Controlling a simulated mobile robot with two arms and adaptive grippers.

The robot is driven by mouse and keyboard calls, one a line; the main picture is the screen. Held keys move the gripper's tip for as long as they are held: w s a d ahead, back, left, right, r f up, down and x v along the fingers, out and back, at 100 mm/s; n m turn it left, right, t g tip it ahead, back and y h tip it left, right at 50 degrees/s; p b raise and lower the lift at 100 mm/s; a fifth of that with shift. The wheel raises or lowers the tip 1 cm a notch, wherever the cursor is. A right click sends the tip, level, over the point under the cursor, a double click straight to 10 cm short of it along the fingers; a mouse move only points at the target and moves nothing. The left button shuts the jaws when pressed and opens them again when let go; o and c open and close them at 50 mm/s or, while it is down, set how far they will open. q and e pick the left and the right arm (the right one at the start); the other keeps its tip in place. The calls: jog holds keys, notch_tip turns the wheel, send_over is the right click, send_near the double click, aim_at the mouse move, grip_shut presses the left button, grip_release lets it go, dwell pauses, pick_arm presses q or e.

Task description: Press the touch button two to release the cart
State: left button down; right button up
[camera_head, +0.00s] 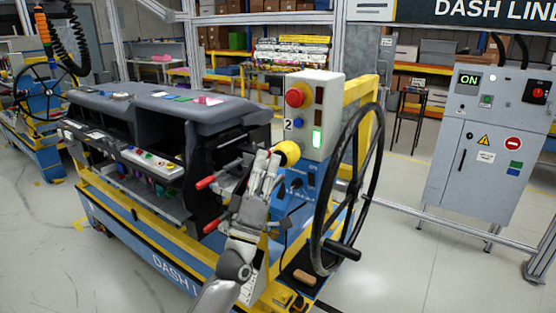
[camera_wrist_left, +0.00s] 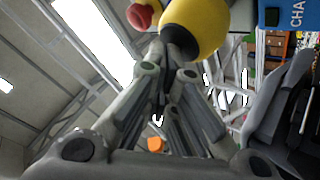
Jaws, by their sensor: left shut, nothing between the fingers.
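A grey control box (camera_head: 326,92) marked "2" stands on the cart (camera_head: 139,243). A yellow round touch button (camera_head: 290,151) sticks out at its lower left; it also fills the top of the left wrist view (camera_wrist_left: 203,22). My left gripper (camera_head: 267,157) is shut and empty, pointing up, with its tips at the left side of the yellow button. In the left wrist view the tips (camera_wrist_left: 166,48) overlap the button's dark end; I cannot tell whether they touch. The box also carries a red mushroom button (camera_head: 295,96), a blue button (camera_head: 298,122) and a lit green light (camera_head: 317,138).
A large black handwheel (camera_head: 376,135) stands right of the box. A dark dashboard module (camera_head: 180,107) rests on the cart, with red-tipped handles (camera_head: 206,183) close to my left gripper. A grey cabinet (camera_head: 483,150) with an "ON" display stands at right. The floor between is clear.

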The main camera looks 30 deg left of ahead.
pick_arm(q)
jog(key=shift+s, duration=0.85)
jog(key=shift+s+a+p, duration=0.15)
jog(key=shift+s+p, duration=0.2)
jog(key=shift+s, duration=0.9)
jog(key=shift+s+a+p, duration=0.1)
jog(key=shift+s+p, duration=0.2)
jog(key=shift+s, duration=0.95)
